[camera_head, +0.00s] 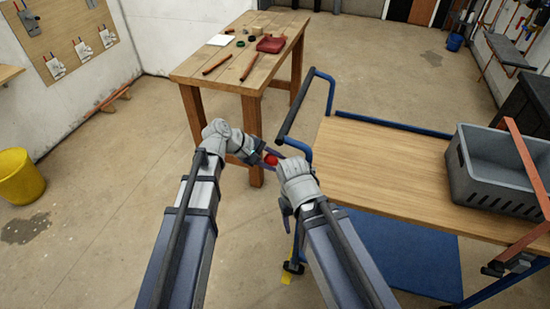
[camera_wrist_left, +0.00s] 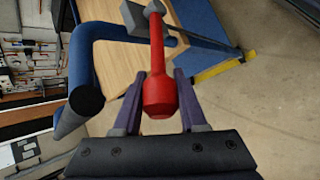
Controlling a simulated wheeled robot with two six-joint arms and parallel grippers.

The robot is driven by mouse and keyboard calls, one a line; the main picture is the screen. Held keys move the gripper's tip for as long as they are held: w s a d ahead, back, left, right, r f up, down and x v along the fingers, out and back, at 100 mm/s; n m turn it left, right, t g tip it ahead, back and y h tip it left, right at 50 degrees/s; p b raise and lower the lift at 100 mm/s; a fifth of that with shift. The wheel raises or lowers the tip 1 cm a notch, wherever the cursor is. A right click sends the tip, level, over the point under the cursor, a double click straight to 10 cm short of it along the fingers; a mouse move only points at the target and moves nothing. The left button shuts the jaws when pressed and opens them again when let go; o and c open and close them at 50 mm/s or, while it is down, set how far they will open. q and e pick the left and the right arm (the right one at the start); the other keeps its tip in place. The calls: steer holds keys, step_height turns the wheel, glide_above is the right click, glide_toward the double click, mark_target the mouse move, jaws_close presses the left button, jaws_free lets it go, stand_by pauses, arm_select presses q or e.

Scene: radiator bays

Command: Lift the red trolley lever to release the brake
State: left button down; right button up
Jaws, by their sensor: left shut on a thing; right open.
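The red trolley lever (camera_head: 271,159) shows as a small red knob in the head view, at the near left corner of the trolley (camera_head: 380,165). In the left wrist view the lever (camera_wrist_left: 160,75) is a red rod with a thick end, coming from a grey bracket. My left gripper (camera_head: 263,155) is shut on the thick end, with a finger on each side of it in the left wrist view (camera_wrist_left: 160,110). My right gripper (camera_head: 286,205) is open beside the trolley's left end; its fingers are partly hidden by the wrist.
The trolley's blue push handle (camera_head: 305,105) rises close to both grippers. A grey crate (camera_head: 490,190) stands on the trolley's right part. A wooden workbench (camera_head: 210,70) with tools is behind on the left. A yellow bucket (camera_head: 20,178) stands far left.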

arm_select(q)
steer(key=shift+r, duration=0.1)
stand_by(0.4)
steer(key=shift+c, duration=2.2)
jaws_free()
